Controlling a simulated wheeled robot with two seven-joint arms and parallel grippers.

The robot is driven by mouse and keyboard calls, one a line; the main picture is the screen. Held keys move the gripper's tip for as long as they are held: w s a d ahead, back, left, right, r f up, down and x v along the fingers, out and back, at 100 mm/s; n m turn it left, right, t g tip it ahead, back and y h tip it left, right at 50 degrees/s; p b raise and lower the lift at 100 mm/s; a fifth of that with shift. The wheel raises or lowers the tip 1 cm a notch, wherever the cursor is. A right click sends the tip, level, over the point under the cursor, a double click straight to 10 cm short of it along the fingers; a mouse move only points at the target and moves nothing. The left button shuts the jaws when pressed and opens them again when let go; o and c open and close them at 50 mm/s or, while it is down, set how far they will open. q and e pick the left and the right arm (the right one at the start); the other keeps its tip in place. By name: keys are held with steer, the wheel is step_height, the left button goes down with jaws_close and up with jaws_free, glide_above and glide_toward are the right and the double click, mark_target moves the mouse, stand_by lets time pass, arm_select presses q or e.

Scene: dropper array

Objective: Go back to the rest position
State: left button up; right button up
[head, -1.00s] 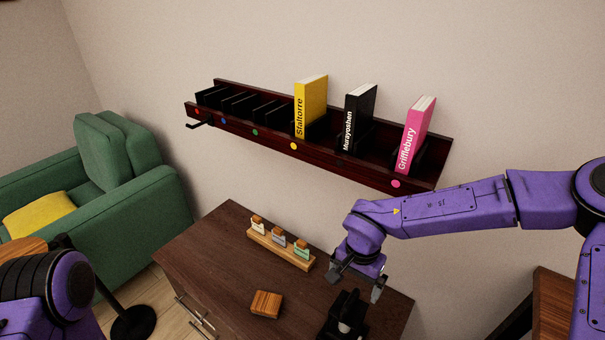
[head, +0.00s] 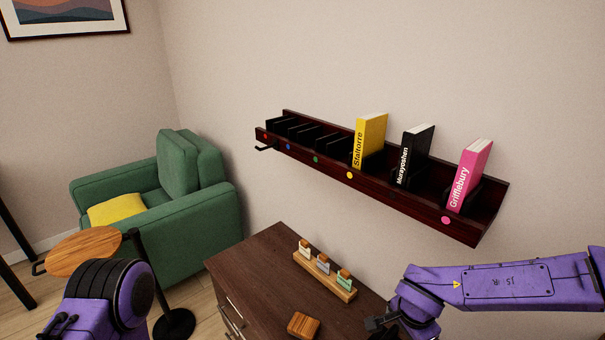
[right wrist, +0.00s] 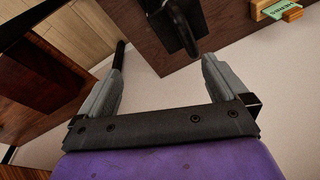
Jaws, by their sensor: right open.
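My right gripper (right wrist: 164,54) is open in the right wrist view, with nothing between its fingers. A black object (right wrist: 175,25) on the dresser lies beyond the fingertips, and I see no contact.
A dark dresser (head: 262,262) bears the rack with several small labelled items and a wooden block (head: 303,325). Above it, a wall shelf (head: 400,200) holds yellow, black and pink books. A green armchair (head: 215,225) and round wooden side table (head: 83,252) stand left.

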steer(key=s+d+f+n+h, duration=0.1)
steer(key=s+d+f+n, duration=0.2)
steer(key=s+f, duration=0.6)
steer(key=s+d+f+n+t+h, duration=0.1)
steer(key=s+d+f+n, duration=0.2)
steer(key=s+f, duration=0.6)
steer(key=s+d, duration=0.1)
steer(key=s, duration=0.4)
steer(key=shift+s+d+f+n+t, duration=0.25)
steer(key=shift+s+f+n+t, duration=0.05)
steer(key=shift+f+n, duration=0.1)
